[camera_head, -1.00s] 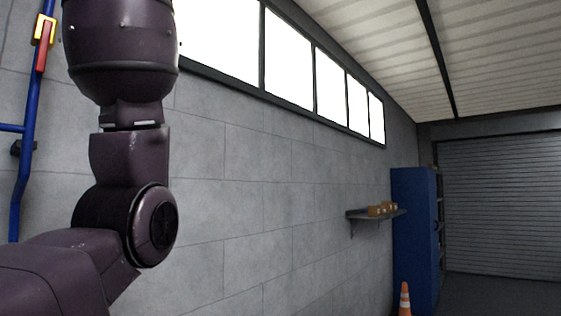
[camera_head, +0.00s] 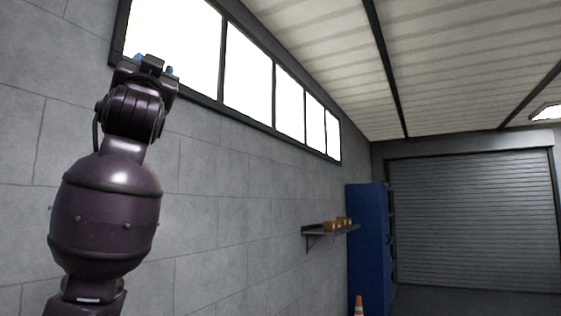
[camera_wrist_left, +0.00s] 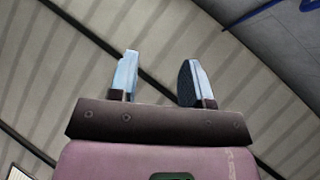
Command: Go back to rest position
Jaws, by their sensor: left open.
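My left arm rises at the left of the head view, dark purple, with its wrist and left gripper (camera_head: 150,67) at the top, in front of the wall and windows. In the left wrist view the left gripper (camera_wrist_left: 158,78) has two blue-padded fingers standing apart with nothing between them. It points up toward the ceiling. My right gripper is in neither view.
A grey block wall (camera_head: 215,205) with a row of bright windows (camera_head: 248,78) runs along the left. A shelf (camera_head: 330,231) with small boxes, a blue cabinet (camera_head: 367,240), an orange cone (camera_head: 359,307) and a roller door (camera_head: 475,220) stand farther off.

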